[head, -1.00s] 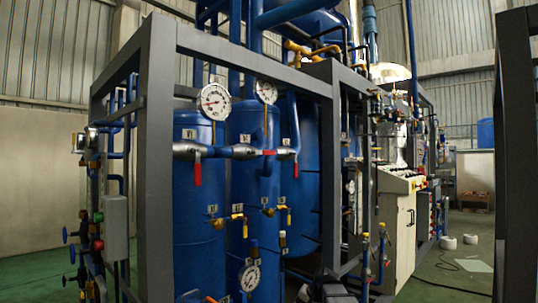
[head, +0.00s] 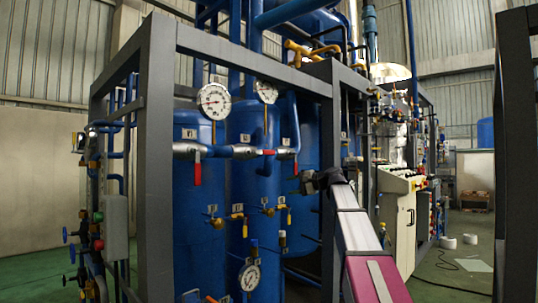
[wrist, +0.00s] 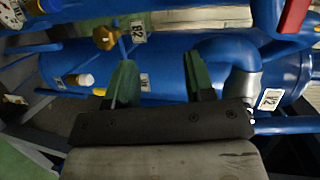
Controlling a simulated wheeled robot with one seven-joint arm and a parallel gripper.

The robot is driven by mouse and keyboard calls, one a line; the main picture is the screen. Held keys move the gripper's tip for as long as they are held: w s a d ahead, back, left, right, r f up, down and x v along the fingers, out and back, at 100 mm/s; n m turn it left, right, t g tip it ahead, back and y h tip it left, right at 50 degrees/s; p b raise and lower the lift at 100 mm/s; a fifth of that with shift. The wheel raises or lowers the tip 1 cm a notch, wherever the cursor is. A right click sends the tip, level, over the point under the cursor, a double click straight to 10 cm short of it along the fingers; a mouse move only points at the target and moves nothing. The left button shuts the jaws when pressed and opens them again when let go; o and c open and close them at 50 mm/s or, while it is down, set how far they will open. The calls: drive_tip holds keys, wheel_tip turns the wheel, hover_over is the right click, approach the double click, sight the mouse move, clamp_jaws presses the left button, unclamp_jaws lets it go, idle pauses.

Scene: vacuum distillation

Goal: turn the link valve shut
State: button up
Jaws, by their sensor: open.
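Three red-handled valves sit along the upper pipe run in the head view. The middle red handle (head: 268,152) lies level along the pipe joining the two front blue tanks; the left red handle (head: 197,173) and the right one (head: 296,169) hang down. I cannot read which label marks the link valve. My gripper (head: 304,183) is beside the front post, right of and a little below these valves. In the wrist view my gripper (wrist: 160,78) is open with nothing between its green fingers. A red handle (wrist: 293,14) shows at the upper right there, clear of the fingers.
The grey front post (head: 330,225) and top beam (head: 250,66) frame the tanks. In the wrist view, a brass knob (wrist: 106,37) is close to the left finger.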

sight(270, 152)
wheel_tip(270, 152, up, 13)
drive_tip(key=s+y, duration=0.2)
drive_tip(key=y, duration=0.1)
drive_tip(key=shift+n, duration=0.4)
drive_tip(key=x, duration=1)
drive_tip(key=shift+w+a, duration=0.1)
drive_tip(key=shift+a, duration=0.2)
clamp_jaws()
